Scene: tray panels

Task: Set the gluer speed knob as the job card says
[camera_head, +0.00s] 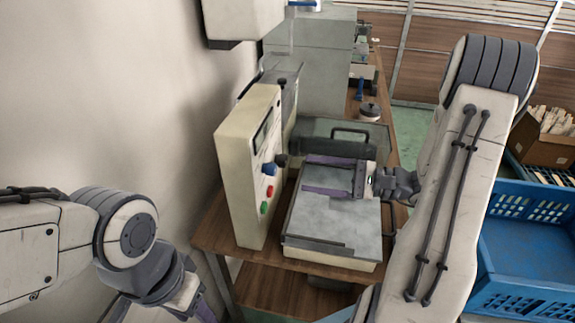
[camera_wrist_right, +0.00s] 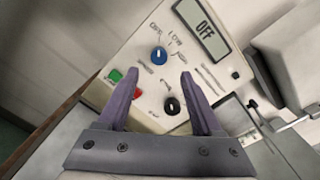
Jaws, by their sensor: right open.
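A cream control panel (camera_head: 246,170) carries a blue knob (camera_head: 269,169), a black knob (camera_head: 281,160), a red button (camera_head: 270,191) and a green button (camera_head: 264,208). In the right wrist view, the blue knob (camera_wrist_right: 158,55) has marks around it, with OFF and LOW seeming readable, and the display (camera_wrist_right: 203,28) reads OFF. My right gripper (camera_head: 305,174) is open and empty, its purple fingers pointing at the panel, apart from the knobs. In its wrist view the blue knob shows just beyond the fingertips (camera_wrist_right: 159,74). My left gripper (camera_head: 205,312) is mostly cut off at the bottom edge. I cannot make out a job card.
A grey machine (camera_head: 310,75) stands behind. Blue crates (camera_head: 520,250) and a cardboard box (camera_head: 540,138) are at the right. A wall is at the left.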

